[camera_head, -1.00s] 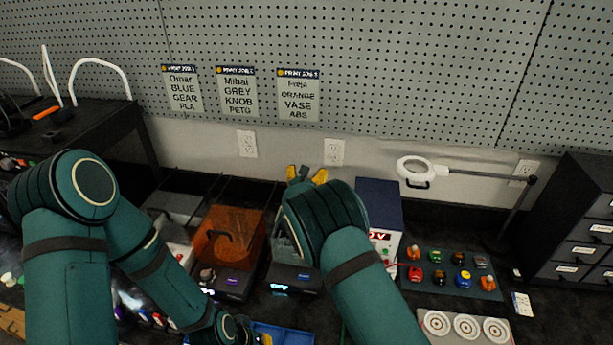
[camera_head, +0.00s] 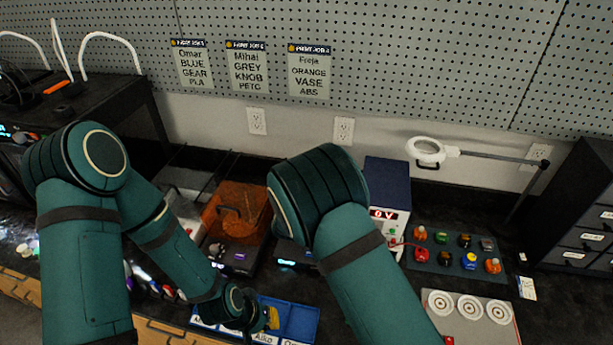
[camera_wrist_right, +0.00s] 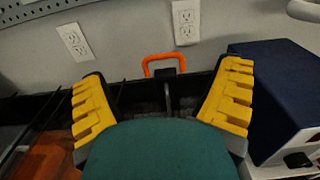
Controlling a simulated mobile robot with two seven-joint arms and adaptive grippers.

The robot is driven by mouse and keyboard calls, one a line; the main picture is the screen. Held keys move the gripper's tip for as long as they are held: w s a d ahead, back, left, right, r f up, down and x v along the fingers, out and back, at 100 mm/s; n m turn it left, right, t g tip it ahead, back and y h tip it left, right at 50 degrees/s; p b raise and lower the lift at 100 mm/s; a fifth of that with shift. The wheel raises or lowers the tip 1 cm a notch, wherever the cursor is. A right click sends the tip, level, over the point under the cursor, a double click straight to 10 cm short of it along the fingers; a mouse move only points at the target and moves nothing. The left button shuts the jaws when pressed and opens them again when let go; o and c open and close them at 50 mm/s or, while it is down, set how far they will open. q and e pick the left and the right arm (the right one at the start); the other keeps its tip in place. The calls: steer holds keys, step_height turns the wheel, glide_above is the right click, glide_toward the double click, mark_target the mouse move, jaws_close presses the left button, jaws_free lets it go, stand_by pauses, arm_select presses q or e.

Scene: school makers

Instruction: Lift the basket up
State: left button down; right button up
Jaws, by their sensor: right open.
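In the right wrist view, an orange loop handle (camera_wrist_right: 163,56) on a dark stem stands upright beyond my right gripper (camera_wrist_right: 163,100). It lies between the two yellow fingertips in the picture, and no contact shows. The right gripper is open and empty. The basket body under the handle is hidden. In the head view my right arm covers the right gripper and the basket. My left gripper (camera_head: 270,318) is low, over a blue compartment tray (camera_head: 300,322). Only a yellow tip shows, so its opening is unclear.
An orange-lidded machine (camera_head: 237,208) stands left of my right arm. A blue and white power supply (camera_head: 387,190) stands right of it. A magnifier lamp (camera_head: 427,150), a board of coloured components (camera_head: 455,250) and a drawer cabinet (camera_head: 585,215) are farther right. A pegboard wall is behind.

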steer(key=shift+s+a, duration=0.15)
steer(key=shift+s, duration=0.55)
steer(key=shift+s+a, duration=0.1)
steer(key=shift+s, duration=0.6)
arm_select(q)
step_height(320, 180, down, 2)
steer(key=shift+d+b, duration=0.1)
steer(key=shift+b, duration=0.8)
steer(key=shift+f+b, duration=0.5)
steer(key=shift+f, duration=0.05)
steer(key=shift+r, duration=0.1)
arm_select(e)
steer(key=w+f, duration=0.1)
steer(key=w, duration=0.3)
steer(key=w+d, duration=0.1)
steer(key=w, duration=0.3)
steer(key=w+d+f, duration=0.1)
steer(key=w, duration=0.3)
steer(key=shift+d+f, duration=0.2)
steer(key=shift+f, duration=0.15)
